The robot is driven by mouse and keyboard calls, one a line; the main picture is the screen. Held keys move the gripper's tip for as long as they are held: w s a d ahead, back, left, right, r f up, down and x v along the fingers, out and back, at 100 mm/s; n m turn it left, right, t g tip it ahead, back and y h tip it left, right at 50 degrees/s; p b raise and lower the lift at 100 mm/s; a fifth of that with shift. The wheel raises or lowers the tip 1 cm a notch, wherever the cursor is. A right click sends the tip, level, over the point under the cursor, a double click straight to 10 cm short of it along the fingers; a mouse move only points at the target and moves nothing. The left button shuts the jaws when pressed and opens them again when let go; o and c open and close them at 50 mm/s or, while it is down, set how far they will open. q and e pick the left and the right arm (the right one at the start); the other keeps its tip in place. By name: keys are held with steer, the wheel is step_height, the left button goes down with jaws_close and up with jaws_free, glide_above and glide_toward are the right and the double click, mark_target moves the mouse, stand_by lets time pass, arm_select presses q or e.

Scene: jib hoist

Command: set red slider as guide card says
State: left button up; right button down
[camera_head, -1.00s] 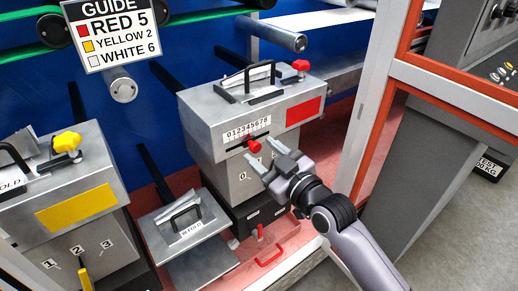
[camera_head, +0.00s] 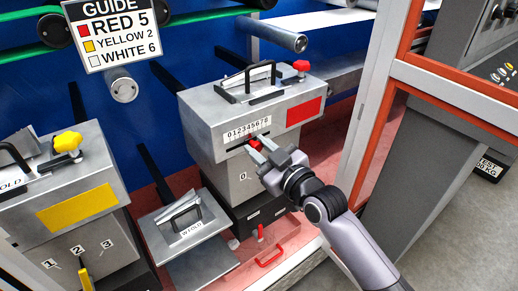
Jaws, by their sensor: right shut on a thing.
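The guide card (camera_head: 110,35) hangs at the top left and reads RED 5, YELLOW 2, WHITE 6. The red slider (camera_head: 254,143) is a small red knob below a white scale (camera_head: 248,129) numbered 0 to 8 on the grey unit with the red label. My right gripper (camera_head: 257,147) is shut on the red slider, with its fingers partly covering it. The slider sits under the middle of the scale; I cannot tell the exact number it marks. My left gripper does not show.
The unit has a red knob (camera_head: 301,66) on top. A grey unit with a yellow label (camera_head: 76,208) stands at the left. A low plate with a black handle (camera_head: 185,215) lies between them. An orange-and-white frame post (camera_head: 374,110) stands close right of my right arm.

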steer(key=shift+w+d, duration=0.35)
steer(key=shift+d, duration=0.05)
steer(key=c, duration=0.9)
jaws_free()
steer(key=shift+s, duration=0.1)
steer(key=v, duration=0.7)
